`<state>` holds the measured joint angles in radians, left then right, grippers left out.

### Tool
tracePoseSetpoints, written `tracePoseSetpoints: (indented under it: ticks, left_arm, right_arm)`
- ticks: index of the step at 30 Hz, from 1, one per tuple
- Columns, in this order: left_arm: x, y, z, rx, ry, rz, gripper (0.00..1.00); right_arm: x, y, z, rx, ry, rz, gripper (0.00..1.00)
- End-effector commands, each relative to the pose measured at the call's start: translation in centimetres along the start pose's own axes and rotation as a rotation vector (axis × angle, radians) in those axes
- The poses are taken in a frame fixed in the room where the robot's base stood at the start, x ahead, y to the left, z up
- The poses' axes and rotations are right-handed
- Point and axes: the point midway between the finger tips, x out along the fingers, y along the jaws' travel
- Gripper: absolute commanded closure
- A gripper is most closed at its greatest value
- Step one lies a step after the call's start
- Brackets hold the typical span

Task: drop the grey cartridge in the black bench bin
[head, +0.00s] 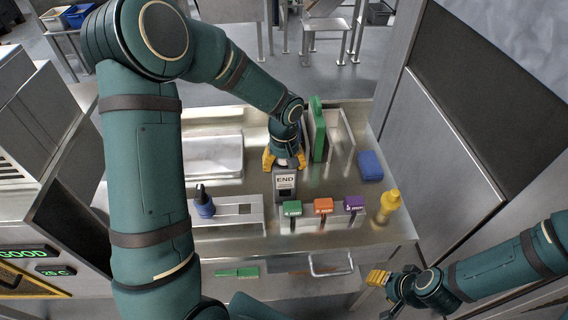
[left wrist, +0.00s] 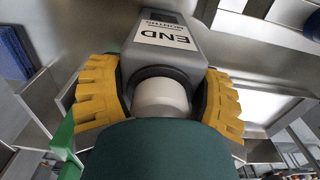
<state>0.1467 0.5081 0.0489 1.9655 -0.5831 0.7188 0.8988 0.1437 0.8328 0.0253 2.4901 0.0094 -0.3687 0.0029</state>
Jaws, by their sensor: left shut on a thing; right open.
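The grey cartridge (head: 284,195) has a white label reading END. It is over the middle of the metal bench (head: 335,190) in the head view. My left gripper (head: 283,160) is shut on its upper end, with yellow fingers on both sides. In the left wrist view the cartridge (left wrist: 165,60) sits between the fingers of that gripper (left wrist: 164,98), its pale round end near the palm. Whether the cartridge touches the bench is hard to tell. My right gripper (head: 380,280) is open and empty beyond the bench's front right edge. I cannot make out a black bench bin.
A green flat case (head: 317,130) stands upright in a metal holder behind. A metal tray (head: 213,155) lies left. Green (head: 292,209), orange (head: 323,206) and purple (head: 354,203) items stand in front. A yellow bottle (head: 389,206), blue block (head: 370,166) and blue bottle (head: 204,207) are nearby.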

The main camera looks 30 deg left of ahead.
Motion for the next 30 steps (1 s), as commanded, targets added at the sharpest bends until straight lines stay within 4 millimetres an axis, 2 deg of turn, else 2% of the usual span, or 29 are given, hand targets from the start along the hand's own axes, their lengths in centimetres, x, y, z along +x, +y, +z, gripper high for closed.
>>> tracePoseSetpoints:
  ticks: [8, 9, 10, 11, 22, 26, 30]
  left_arm:
    - [0.2, 0.0, 0.0, -0.001, 0.001, 0.0, 0.75]
    - [0.1, 0.0, 0.0, -0.001, 0.001, 0.0, 0.16]
    - [0.1, 0.0, 0.0, -0.001, 0.001, 0.0, 0.05]
    - [0.1, 0.0, 0.0, -0.001, 0.001, 0.0, 0.0]
    - [-0.4, 0.0, -0.1, 0.0, 0.002, 0.0, 0.0]
    - [-2.2, 0.0, -0.1, -0.001, 0.006, 0.001, 0.0]
    - [-5.2, 0.1, -0.1, -0.001, 0.007, 0.002, 0.0]
  right_arm:
    - [0.4, 0.1, 0.0, 0.0, 0.0, 0.0, 0.53]
    - [0.3, 0.1, 0.0, 0.0, 0.0, 0.001, 0.53]
    - [0.2, 0.1, 0.0, 0.0, 0.0, 0.001, 0.53]
    - [0.2, 0.1, 0.0, 0.0, 0.0, 0.001, 0.53]
    - [-0.2, -0.1, 0.0, 0.0, 0.0, 0.0, 0.53]
    - [-0.2, -0.1, 0.0, 0.0, 0.0, 0.0, 0.53]
    - [-0.4, -0.1, -0.1, 0.0, 0.0, -0.001, 0.53]
